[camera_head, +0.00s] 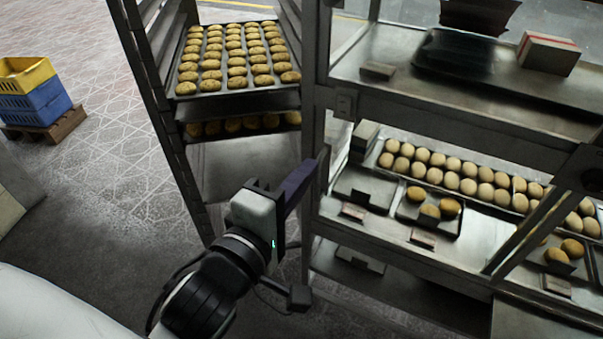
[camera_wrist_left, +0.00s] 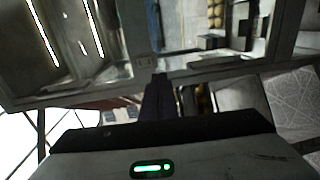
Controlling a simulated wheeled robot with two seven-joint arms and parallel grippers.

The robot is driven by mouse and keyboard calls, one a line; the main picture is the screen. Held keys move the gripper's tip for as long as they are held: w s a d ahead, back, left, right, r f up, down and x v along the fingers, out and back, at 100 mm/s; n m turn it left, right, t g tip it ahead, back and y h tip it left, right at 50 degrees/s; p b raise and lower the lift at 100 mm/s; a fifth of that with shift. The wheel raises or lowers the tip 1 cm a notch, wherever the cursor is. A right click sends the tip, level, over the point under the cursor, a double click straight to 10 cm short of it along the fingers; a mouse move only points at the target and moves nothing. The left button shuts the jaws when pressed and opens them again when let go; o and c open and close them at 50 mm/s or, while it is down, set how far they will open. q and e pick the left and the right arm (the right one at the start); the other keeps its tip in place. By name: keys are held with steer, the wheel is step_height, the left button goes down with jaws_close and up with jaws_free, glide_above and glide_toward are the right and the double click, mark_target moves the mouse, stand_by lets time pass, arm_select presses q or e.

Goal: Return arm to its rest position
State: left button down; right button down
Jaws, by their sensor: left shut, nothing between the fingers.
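My left gripper (camera_head: 303,178) shows in the middle of the head view, its arm coming up from the bottom. Its dark fingers are shut with nothing held between them and point up and right. The fingertips are near the front post of the metal shelf unit (camera_head: 318,110); I cannot tell whether they touch it. In the left wrist view the closed fingers (camera_wrist_left: 157,100) point toward a metal frame bar. My right gripper is in neither view.
A rack holds a tray of baked rolls (camera_head: 238,55), with another tray below. The shelf unit carries a long tray of pale rolls (camera_head: 455,174) and small trays of rolls. A box (camera_head: 548,53) sits on the top shelf. Crates (camera_head: 35,93) stand on a pallet at left; floor between is clear.

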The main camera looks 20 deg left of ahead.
arm_select(q)
steer(key=shift+s, duration=0.3)
stand_by(0.4)
